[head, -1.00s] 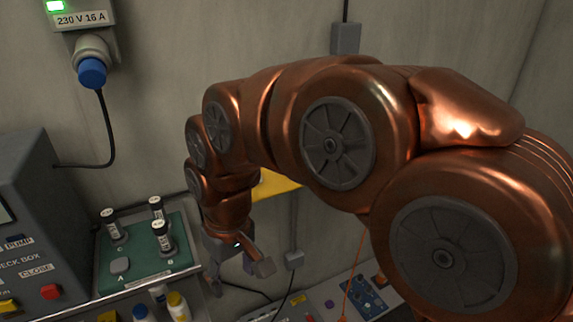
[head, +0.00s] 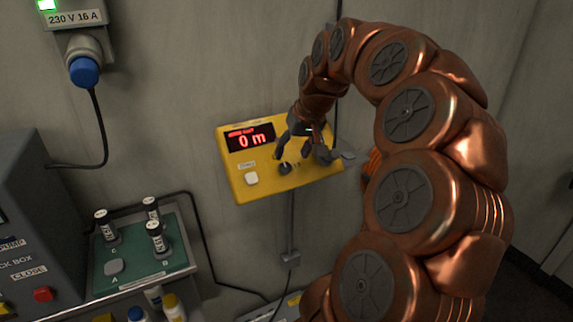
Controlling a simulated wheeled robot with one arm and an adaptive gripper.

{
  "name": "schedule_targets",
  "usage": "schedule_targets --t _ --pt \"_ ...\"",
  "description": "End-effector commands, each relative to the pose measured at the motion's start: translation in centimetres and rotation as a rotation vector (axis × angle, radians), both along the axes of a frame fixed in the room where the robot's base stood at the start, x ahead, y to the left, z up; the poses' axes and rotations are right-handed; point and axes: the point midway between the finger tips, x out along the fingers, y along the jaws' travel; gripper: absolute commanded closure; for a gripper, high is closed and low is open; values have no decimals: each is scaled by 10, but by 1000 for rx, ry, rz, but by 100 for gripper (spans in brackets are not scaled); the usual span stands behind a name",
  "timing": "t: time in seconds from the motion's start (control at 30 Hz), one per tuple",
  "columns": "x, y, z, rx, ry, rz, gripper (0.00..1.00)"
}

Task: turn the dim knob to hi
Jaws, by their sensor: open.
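A yellow wall box (head: 270,187) carries a red lit display (head: 250,137) reading "0 m". A white button (head: 251,179) sits at its lower left. A small dark knob (head: 285,168) is on the lower middle of its front, with tiny marks beside it that I cannot read. My gripper (head: 301,158) is open in front of the box's right half, its fingers spread just above and right of the knob. I cannot tell whether a finger touches the knob. My gripper hides part of the box's right side.
At left, a green tray (head: 136,268) holds several capped vials beside a grey control cabinet (head: 30,215) with a red button (head: 43,294). A socket with a blue plug (head: 84,71) hangs above. Cables run down the wall. Open wall lies between the tray and the yellow box.

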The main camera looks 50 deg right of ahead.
Motion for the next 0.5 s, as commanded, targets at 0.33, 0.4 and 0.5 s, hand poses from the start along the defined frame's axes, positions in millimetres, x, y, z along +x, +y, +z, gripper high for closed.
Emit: schedule_targets --t 0.33,0.4,0.5 --pt "18 -1 -43 3 5 1 40" --pt "21 -2 -48 4 6 1 40" --pt "23 -2 -53 3 3 1 40"
